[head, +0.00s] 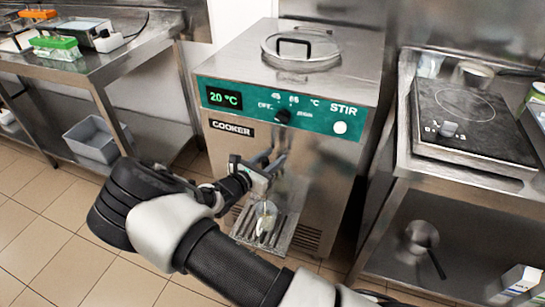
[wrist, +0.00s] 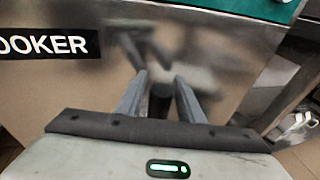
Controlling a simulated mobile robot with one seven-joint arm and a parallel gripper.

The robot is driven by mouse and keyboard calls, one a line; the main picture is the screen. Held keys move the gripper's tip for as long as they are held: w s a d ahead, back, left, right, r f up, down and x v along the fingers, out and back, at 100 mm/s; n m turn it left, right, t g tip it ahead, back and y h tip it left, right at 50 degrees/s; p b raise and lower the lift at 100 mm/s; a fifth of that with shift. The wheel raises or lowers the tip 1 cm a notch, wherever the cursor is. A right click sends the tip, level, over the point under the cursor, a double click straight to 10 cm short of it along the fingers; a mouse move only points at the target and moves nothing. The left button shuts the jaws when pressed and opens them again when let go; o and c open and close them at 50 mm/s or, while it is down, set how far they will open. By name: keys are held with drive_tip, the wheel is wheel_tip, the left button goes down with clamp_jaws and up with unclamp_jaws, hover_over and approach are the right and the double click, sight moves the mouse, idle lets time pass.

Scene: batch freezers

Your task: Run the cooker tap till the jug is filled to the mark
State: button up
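The cooker (head: 235,150) is a steel cabinet with a green panel reading 20 °C. My gripper (head: 274,162) is at its front, just above the jug. In the wrist view, my gripper's two grey fingers (wrist: 160,82) are apart, with a dark upright piece (wrist: 160,100) between them. This looks like part of the tap, with gaps visible on both sides. The rest of the tap is mostly hidden by my gripper in the head view. A small clear jug (head: 266,218) stands on the drip grate below. Its mark and fill level are too small to tell.
A knob (head: 283,116) and a white STIR button (head: 340,128) are on the panel. A lid (head: 300,55) covers the cooker top. A hob (head: 470,120) stands on the right bench, with a pan (head: 421,235) below. A grey bin (head: 95,140) sits on the left shelf.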

idle(0.3)
drive_tip(key=p+v, duration=0.2)
drive_tip(key=v, duration=1.5)
drive_tip(key=shift+s, duration=0.15)
drive_tip(key=shift+r, duration=0.15)
